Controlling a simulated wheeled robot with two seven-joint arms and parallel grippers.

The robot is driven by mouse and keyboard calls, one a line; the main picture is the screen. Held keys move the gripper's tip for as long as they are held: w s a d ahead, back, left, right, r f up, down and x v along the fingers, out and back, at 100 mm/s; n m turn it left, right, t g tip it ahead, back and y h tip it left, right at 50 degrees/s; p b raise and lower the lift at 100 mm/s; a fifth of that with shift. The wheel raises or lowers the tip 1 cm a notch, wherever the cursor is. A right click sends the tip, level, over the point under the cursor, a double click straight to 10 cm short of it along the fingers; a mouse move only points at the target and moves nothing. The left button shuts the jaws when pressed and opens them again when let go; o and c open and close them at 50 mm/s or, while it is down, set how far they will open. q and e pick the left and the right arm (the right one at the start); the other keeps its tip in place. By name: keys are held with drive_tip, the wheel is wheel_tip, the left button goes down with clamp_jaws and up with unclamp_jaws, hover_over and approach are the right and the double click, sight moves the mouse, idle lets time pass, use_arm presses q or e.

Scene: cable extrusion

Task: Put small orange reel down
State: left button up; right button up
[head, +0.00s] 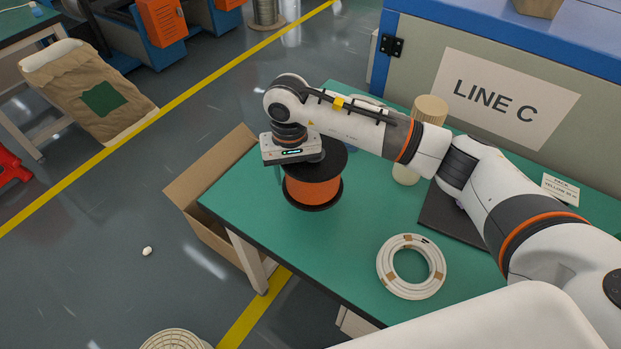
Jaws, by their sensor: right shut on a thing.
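The small orange reel (312,190) is upright, with black flanges above and below its orange winding. It is over the left end of the green table (335,250). I cannot tell whether its lower flange touches the table top or hangs just above it. My right gripper (300,158) reaches in from the right and is over the reel, shut on it from above. Its fingertips are mostly hidden by the gripper body and the upper flange. My left gripper is not in view.
A white cable coil (383,266) lies at the table's front. A dark mat (434,216) and a pale spool (430,108) are near my right arm. An open cardboard box (187,190) stands on the floor by the table's left edge. The table's middle is clear.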

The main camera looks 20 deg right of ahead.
wheel_tip(320, 180, down, 2)
drive_tip(key=shift+f, duration=0.25)
wheel_tip(320, 180, down, 4)
drive_tip(key=shift+r+p, duration=0.2)
drive_tip(key=shift+p, duration=0.25)
drive_tip(key=shift+f, duration=0.3)
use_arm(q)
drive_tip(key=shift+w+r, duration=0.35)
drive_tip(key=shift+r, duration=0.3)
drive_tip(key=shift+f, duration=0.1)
use_arm(e)
drive_tip(key=shift+f, duration=0.1)
drive_tip(key=shift+f, duration=0.1)
drive_tip(key=o, duration=1.2)
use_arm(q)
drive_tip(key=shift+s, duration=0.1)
